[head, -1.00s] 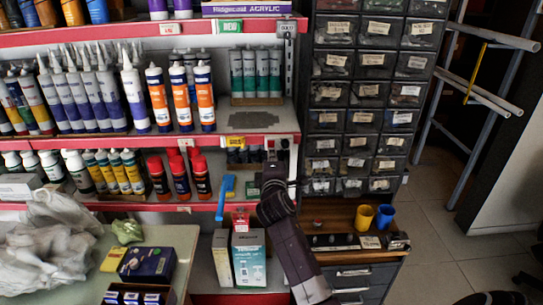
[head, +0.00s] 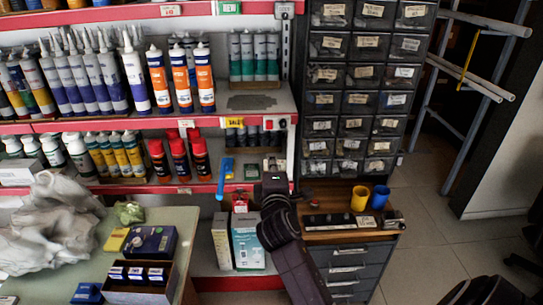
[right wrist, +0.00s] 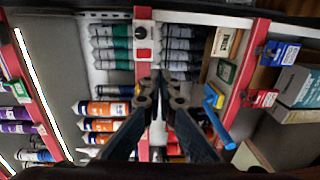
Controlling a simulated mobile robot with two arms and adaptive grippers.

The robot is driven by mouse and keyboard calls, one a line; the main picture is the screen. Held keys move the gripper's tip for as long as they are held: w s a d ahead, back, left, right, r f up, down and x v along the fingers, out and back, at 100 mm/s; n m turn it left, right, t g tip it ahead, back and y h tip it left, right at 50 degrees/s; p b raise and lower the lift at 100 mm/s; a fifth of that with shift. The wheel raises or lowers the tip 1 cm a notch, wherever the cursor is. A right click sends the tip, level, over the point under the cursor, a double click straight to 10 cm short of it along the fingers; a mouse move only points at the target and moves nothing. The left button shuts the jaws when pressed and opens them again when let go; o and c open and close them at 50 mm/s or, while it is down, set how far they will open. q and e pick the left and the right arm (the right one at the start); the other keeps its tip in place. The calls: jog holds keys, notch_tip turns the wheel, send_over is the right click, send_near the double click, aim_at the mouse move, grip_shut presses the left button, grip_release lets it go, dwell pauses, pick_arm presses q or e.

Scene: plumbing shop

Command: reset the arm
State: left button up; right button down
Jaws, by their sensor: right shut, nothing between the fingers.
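My right arm (head: 281,220) reaches up from the bottom of the head view toward the shelving. Its gripper (head: 273,170) is in front of the lower shelf, left of the drawer cabinet. In the right wrist view the two dark fingers of this gripper (right wrist: 160,82) come together at their tips with nothing between them. That view is turned sideways and shows the shelves ahead. My left gripper is in neither view.
Shelves hold orange-labelled tubes (head: 205,80) and red-capped bottles (head: 179,158). A blue-handled tool (head: 223,178) hangs at the lower shelf edge. Boxes (head: 247,240) stand beside my arm. Yellow (head: 360,198) and blue cups (head: 380,197) sit right.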

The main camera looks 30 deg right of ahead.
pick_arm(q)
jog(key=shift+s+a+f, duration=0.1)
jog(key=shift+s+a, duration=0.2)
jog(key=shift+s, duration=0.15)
